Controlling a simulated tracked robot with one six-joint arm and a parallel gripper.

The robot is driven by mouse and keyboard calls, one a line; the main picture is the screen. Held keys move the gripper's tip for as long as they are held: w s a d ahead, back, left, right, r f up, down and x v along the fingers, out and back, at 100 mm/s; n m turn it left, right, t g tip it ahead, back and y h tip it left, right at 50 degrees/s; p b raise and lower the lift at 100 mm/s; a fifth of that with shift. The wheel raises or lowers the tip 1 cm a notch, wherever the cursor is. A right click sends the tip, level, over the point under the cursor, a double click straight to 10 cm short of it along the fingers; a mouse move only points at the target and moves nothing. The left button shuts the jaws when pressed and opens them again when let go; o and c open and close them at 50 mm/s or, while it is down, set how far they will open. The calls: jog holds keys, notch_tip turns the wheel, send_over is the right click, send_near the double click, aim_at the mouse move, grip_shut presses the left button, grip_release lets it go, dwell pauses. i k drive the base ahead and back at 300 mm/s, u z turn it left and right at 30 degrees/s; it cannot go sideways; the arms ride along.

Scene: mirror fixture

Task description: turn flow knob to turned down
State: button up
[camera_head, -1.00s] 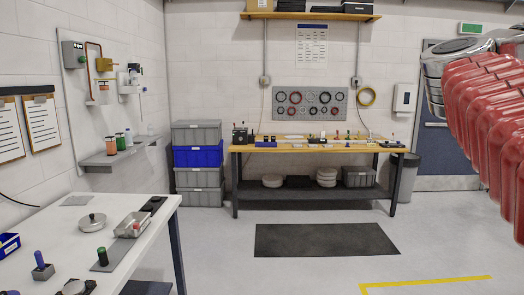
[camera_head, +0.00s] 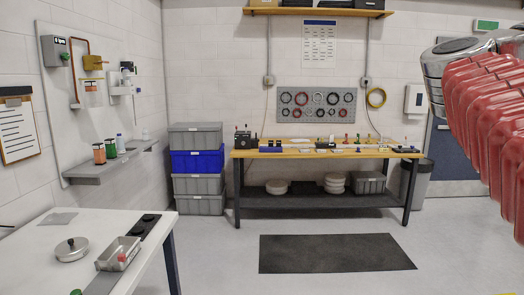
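A wall panel (camera_head: 57,128) on the left carries a grey box (camera_head: 54,51), a copper-coloured pipe (camera_head: 72,70), a yellow fitting (camera_head: 93,62) and a small white device (camera_head: 120,83). I cannot tell at this size which part is the flow knob or how it is set. My red and silver arm stands at the right edge, far from the panel. My gripper is not in view.
A grey shelf (camera_head: 112,162) juts from the panel's foot. Bins (camera_head: 197,182) and a workbench (camera_head: 330,153) stand behind. The floor around the dark mat (camera_head: 335,253) is clear.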

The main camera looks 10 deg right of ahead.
aim_at(64, 57)
jog(key=i, duration=5.9)
